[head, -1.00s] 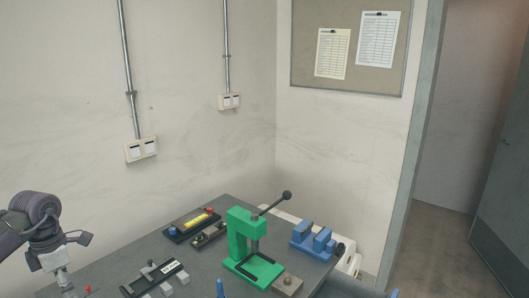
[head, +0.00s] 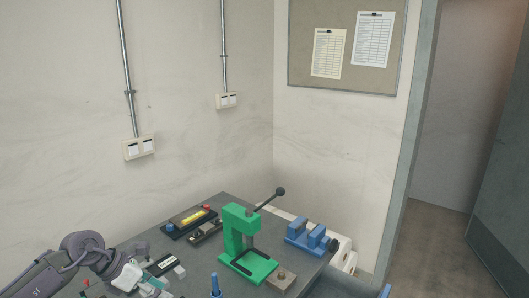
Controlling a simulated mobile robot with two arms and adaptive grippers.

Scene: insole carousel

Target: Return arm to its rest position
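My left arm (head: 85,250) comes in from the lower left, over the near left part of the dark workbench (head: 205,262). Its end reaches down to the bottom edge of the head view, beside a small black fixture with a white label (head: 165,265). A pale teal part shows at that end, but the fingers cannot be made out. I cannot tell whether they are open or shut, or whether they hold anything. My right arm and gripper are not in view.
A green lever press (head: 238,240) stands mid-bench, with a metal block (head: 281,280) in front of it. A blue vise (head: 308,236) is at the right. A black box with a yellow display (head: 190,221) lies behind. A blue upright piece (head: 215,284) stands near the bottom edge.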

